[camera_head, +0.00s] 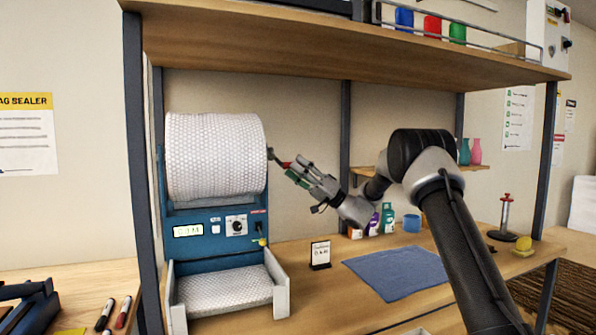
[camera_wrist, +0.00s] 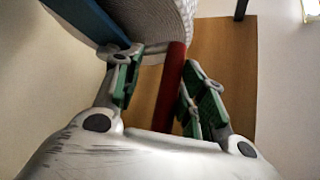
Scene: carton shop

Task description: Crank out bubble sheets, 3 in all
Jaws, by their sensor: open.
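A blue bubble-wrap machine (camera_head: 185,255) stands at the left of the bench with a big white bubble roll (camera_head: 215,155) on top. Its front has a small lit display (camera_head: 188,230), too small to read, and a dark knob (camera_head: 237,227). Bubble sheet (camera_head: 225,290) lies in the grey tray (camera_head: 282,298) at its foot. A crank with a red grip (camera_wrist: 171,85) is at the roll's right side. My gripper (camera_head: 288,172) is at this grip. In the wrist view its green-padded fingers (camera_wrist: 160,92) are open, with the red grip between them. Contact with the pads is unclear.
Bottles (camera_head: 388,218) and a blue cup (camera_head: 411,223) stand behind. A shelf (camera_head: 350,40) hangs above. Markers (camera_head: 122,312) lie at the lower left.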

